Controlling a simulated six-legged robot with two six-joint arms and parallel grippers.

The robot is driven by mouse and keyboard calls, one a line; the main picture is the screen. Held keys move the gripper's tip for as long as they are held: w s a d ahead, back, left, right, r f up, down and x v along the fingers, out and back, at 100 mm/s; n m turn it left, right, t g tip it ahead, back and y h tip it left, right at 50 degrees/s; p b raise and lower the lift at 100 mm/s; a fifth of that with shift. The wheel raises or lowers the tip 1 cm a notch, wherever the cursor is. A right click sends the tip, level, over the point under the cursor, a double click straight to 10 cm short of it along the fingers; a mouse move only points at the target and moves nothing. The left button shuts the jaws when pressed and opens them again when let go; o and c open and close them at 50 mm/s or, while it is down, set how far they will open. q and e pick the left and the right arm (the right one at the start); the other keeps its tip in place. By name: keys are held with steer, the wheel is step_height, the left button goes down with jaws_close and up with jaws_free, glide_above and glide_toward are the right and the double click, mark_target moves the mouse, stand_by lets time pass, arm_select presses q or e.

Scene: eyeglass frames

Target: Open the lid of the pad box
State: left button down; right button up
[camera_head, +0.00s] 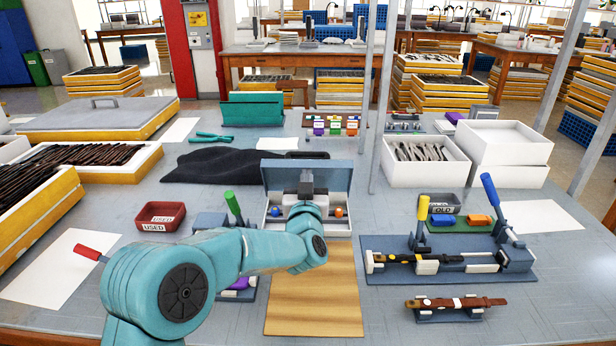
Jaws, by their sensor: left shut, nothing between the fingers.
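The pad box (343,226) stands at the middle of the bench, behind a wooden board. Its blue-grey lid (279,176) stands raised at the back. A blue piece and an orange piece show in the light interior. My left arm comes in from the lower left and reaches over the box's front. My left gripper (306,178) is shut and empty, in front of the raised lid; whether it touches the lid I cannot tell. The arm hides the middle of the box. My right gripper is not in view.
The wooden board (315,295) lies in front of the box. A red tray marked USED (161,216) and a green-handled tool (232,205) are to the left. A blue fixture (450,262) with upright handles stands to the right. Black cloth (225,166) lies behind left.

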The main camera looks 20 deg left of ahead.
arm_select(q)
steer(key=shift+p+x, duration=0.85)
steer(key=shift+x, duration=1.45)
stand_by(2.1)
steer(key=shift+b+v, duration=1.6)
steer(key=shift+v, duration=0.9)
